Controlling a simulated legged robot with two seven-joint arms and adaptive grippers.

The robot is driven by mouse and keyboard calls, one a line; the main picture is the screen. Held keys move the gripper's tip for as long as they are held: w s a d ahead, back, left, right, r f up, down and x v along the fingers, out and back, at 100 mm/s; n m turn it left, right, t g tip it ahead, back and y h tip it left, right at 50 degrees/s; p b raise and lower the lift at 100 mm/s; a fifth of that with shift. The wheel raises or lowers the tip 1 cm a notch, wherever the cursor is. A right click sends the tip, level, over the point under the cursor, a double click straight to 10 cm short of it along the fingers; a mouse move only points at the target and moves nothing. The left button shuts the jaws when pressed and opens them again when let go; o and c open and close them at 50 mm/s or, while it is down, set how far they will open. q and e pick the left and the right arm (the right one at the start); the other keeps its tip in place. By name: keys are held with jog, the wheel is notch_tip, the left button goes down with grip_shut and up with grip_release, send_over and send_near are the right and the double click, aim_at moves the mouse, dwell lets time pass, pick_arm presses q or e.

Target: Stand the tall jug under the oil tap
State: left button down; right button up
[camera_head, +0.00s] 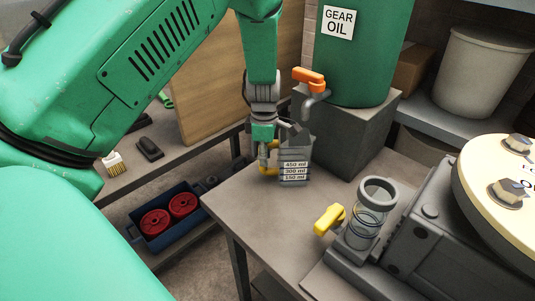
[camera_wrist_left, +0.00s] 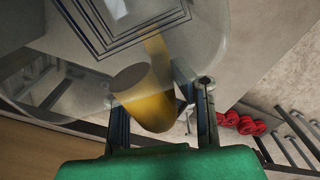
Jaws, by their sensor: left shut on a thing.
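The tall jug (camera_head: 295,161) is clear grey with white level marks and a yellow handle (camera_wrist_left: 153,60). It is upright at the bench's back edge, its mouth below and slightly left of the oil tap's spout (camera_head: 312,104). I cannot tell whether its base touches the bench. The tap has an orange lever (camera_head: 309,77) and sits on the green gear oil drum (camera_head: 362,60). My left gripper (camera_head: 265,157) is shut on the jug's handle, on the jug's left side; the handle lies between the fingers in the wrist view (camera_wrist_left: 162,105). My right gripper is not in view.
The drum stands on a grey block (camera_head: 352,135). The bench top (camera_head: 265,215) is clear in front of the jug. A blue bin (camera_head: 165,225) holds red wheels, lower left.

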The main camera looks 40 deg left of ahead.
pick_arm(q)
jog(key=shift+a, duration=0.1)
jog(key=shift+d+r+p, duration=0.2)
jog(key=shift+d, duration=0.5)
jog(key=shift+d+r+p, duration=0.15)
jog(key=shift+d+p, duration=0.05)
jog(key=shift+d, duration=0.75)
jog(key=shift+a+f, duration=0.25)
jog(key=shift+a, duration=0.15)
jog(key=c, duration=1.7)
grip_release()
jog(key=o, duration=0.4)
jog(key=shift+d+r, duration=0.1)
jog(key=shift+d, duration=0.25)
jog(key=o, duration=0.3)
jog(key=shift+d, duration=0.1)
jog(key=o, duration=0.9)
jog(key=shift+o, duration=0.2)
jog(key=shift+a, duration=0.4)
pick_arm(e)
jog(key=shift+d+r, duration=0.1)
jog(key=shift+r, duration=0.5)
